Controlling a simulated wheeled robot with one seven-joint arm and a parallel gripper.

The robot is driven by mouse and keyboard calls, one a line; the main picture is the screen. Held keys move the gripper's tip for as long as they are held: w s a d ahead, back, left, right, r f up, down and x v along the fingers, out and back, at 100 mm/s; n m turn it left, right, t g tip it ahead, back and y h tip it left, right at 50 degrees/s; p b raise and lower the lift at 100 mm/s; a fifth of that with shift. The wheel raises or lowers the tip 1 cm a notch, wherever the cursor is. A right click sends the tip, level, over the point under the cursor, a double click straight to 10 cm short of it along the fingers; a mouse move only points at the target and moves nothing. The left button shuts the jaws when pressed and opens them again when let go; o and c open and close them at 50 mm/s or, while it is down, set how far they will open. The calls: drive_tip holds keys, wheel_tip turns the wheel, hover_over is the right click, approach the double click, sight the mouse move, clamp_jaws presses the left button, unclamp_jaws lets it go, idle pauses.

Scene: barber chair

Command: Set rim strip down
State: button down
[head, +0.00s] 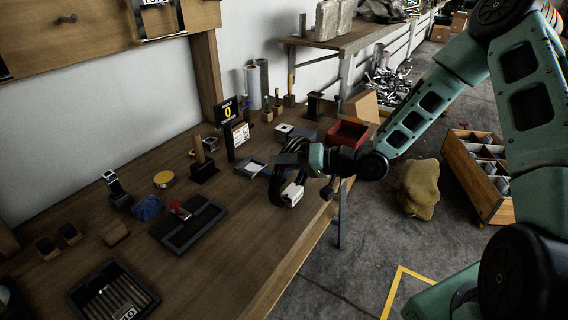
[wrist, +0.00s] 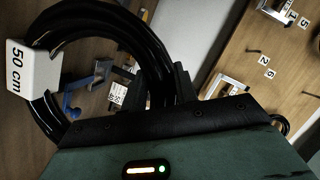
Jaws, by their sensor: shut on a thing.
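The rim strip (head: 276,187) is a black coil with a white tag (head: 292,194). In the wrist view the coil (wrist: 95,22) fills the upper left, and its tag (wrist: 32,66) reads "50 cm". My gripper (head: 296,160) is shut on the coil and holds it near the right front edge of the workbench (head: 225,262). In the wrist view dark fingers (wrist: 162,86) close on the coil's side, partly hidden by it. I cannot tell whether the coil's lower side touches the bench.
A red bin (head: 347,135) stands behind my gripper. A dark tray (head: 112,292) and a dark mat (head: 188,228) lie further left. The front middle of the bench is clear.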

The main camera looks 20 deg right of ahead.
drive_tip(key=shift+f, duration=0.2)
drive_tip(key=c, duration=1.1)
unclamp_jaws()
